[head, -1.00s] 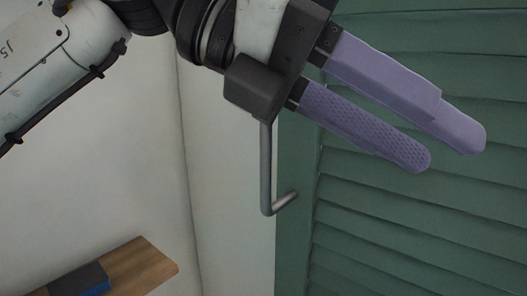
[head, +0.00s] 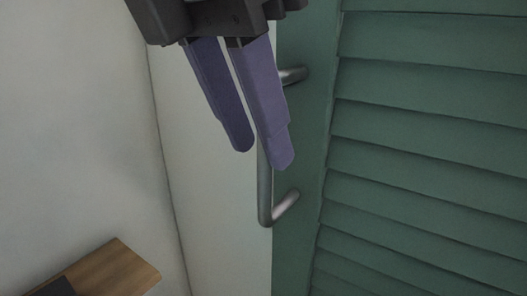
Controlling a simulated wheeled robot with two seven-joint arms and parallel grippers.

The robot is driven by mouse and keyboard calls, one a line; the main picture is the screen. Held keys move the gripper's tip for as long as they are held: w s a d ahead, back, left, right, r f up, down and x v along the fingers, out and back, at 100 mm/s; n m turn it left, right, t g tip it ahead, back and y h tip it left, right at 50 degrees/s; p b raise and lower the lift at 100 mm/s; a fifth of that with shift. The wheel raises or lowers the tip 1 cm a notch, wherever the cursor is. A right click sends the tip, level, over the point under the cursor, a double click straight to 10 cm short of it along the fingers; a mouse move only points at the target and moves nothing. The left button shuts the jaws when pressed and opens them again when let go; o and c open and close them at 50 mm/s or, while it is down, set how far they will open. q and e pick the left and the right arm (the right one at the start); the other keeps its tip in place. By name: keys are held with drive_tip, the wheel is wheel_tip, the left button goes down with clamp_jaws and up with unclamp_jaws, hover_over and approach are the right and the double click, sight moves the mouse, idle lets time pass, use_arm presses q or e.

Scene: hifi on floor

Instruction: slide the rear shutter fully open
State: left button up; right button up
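The green louvered shutter (head: 420,150) fills the right side of the head view. A grey metal bar handle (head: 266,195) stands out from its left frame; its upper and lower mounts show. My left gripper (head: 262,157) comes in from the top with its two purple fingers pointing down. The fingers are parted with a narrow gap, and nothing shows held between them. The right-hand finger covers the middle of the handle; I cannot tell whether it touches. My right gripper is not in view.
A pale wall (head: 80,130) lies on the left, with a whitish panel (head: 205,190) next to the shutter's edge. A wooden shelf (head: 115,272) with a dark object on it sits at the lower left. The space left of the fingers is clear.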

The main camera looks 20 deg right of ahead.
use_arm(q)
drive_tip(key=shift+x, duration=1.75)
clamp_jaws()
